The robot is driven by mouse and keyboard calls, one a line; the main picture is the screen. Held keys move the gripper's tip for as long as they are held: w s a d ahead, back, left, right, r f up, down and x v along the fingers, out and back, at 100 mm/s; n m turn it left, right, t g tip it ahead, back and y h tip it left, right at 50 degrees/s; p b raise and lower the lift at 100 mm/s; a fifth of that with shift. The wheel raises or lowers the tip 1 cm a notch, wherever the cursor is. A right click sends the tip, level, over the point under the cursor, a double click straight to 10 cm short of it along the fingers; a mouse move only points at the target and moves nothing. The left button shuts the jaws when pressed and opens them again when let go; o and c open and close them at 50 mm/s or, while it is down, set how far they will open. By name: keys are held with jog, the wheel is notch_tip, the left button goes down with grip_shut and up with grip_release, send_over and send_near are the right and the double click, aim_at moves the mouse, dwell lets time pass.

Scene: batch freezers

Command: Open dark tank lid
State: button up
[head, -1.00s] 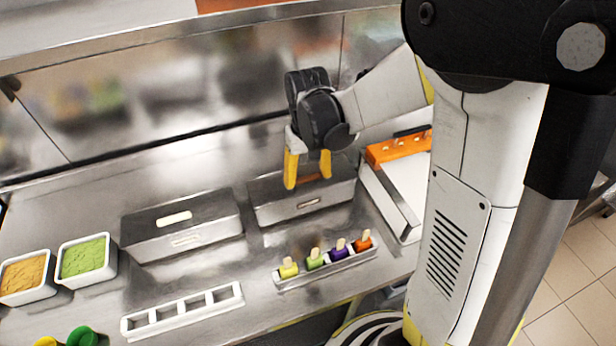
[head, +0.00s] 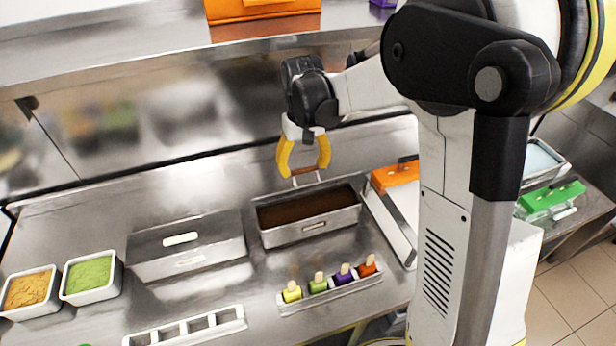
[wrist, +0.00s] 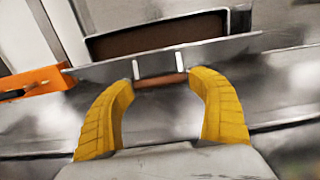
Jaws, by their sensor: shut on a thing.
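The dark tank (head: 308,231) is a steel box right of centre in the head view. Its top is uncovered and dark brown contents (head: 305,208) show inside. My gripper (head: 307,173), with yellow curved fingers, is above the tank's back edge. It is shut on the lid's handle (wrist: 160,80), a brown bar on two pale posts, which shows between the fingers in the wrist view. The steel lid (wrist: 105,69) appears there as a narrow tilted strip beside the opening. In the head view the lid's plate is hard to tell from the steel behind.
A closed steel tank (head: 190,250) stands left of the dark tank. A rack of coloured ice pops (head: 333,287) is in front, with an empty white rack (head: 185,330) to its left. An orange piece (head: 395,174) lies right. A shelf (head: 130,45) hangs above.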

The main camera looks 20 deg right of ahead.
jog(key=w, duration=0.2)
jog(key=shift+w+f, duration=0.2)
jog(key=shift+w, duration=0.2)
jog(key=shift+o, duration=0.2)
jog(key=shift+w+f+b, duration=0.2)
jog(key=shift+w+b, duration=0.05)
jog(key=shift+w, duration=0.45)
jog(key=shift+w+f+b, duration=0.2)
jog(key=shift+w+b, duration=0.05)
jog(key=shift+w, duration=0.4)
jog(key=o, duration=1.4)
jog(key=shift+w, duration=0.15)
